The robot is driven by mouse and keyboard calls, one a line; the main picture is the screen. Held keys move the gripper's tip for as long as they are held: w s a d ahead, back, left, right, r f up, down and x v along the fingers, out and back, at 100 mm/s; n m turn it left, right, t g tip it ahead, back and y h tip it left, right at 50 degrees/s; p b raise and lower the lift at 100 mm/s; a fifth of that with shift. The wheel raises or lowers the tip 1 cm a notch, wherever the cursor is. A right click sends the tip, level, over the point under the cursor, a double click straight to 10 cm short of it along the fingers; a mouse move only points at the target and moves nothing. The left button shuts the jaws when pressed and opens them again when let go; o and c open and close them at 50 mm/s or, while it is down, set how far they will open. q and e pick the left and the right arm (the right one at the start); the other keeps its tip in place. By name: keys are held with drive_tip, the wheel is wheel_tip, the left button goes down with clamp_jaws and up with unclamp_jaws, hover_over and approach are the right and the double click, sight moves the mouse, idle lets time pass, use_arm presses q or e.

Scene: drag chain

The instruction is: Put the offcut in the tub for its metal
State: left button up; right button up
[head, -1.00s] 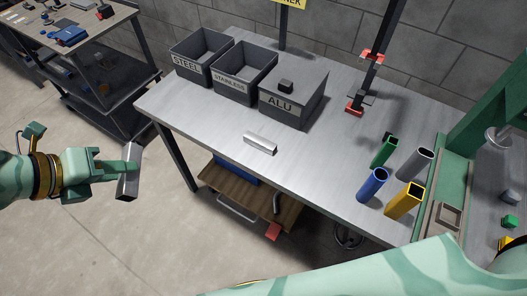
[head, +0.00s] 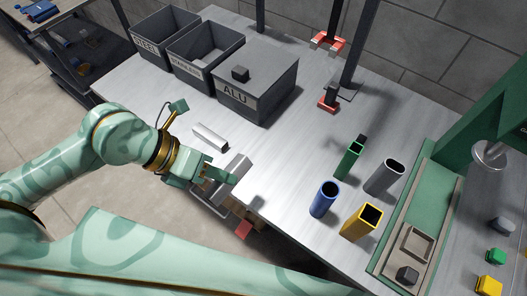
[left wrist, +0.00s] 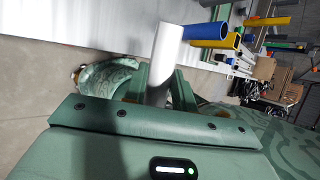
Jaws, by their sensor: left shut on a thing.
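My left gripper (head: 222,178) is shut on a silver metal offcut (head: 238,163) by the table's front edge. The offcut also shows between the fingers in the left wrist view (left wrist: 164,52). A second silver piece (head: 210,138) lies on the table just beyond it. Three grey tubs stand at the back left: the STEEL tub (head: 149,52) and the STAINLESS tub (head: 186,70) are open on top. The ALU tub (head: 236,96) has a flat grey cover with a small dark block (head: 240,73) on it. My right gripper is out of view.
The metal table (head: 290,150) is clear in its middle. Blue (head: 324,199), green (head: 349,160), yellow (head: 362,222) and grey (head: 384,178) tubes stand at the right, beside a green-framed machine (head: 430,200).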

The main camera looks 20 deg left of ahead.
use_arm(q)
drive_tip(key=w+f+b, duration=0.1)
drive_tip(key=w+f, duration=0.2)
drive_tip(key=w, duration=0.1)
drive_tip(key=w+f+b, duration=0.2)
drive_tip(key=w+f, duration=0.1)
drive_tip(key=w, duration=0.1)
drive_tip(key=w+f+b, duration=0.1)
drive_tip(key=w+f, duration=0.2)
drive_tip(key=w, duration=0.1)
drive_tip(key=shift+w+a+b, duration=0.35)
drive_tip(key=shift+w+b, duration=0.05)
drive_tip(key=shift+w+f, duration=0.2)
drive_tip(key=f+b, duration=0.1)
drive_tip(key=f, duration=0.1)
drive_tip(key=f+b, duration=0.1)
drive_tip(key=shift+w+f, duration=0.2)
drive_tip(key=shift+f, duration=0.15)
drive_tip(key=shift+r, duration=0.1)
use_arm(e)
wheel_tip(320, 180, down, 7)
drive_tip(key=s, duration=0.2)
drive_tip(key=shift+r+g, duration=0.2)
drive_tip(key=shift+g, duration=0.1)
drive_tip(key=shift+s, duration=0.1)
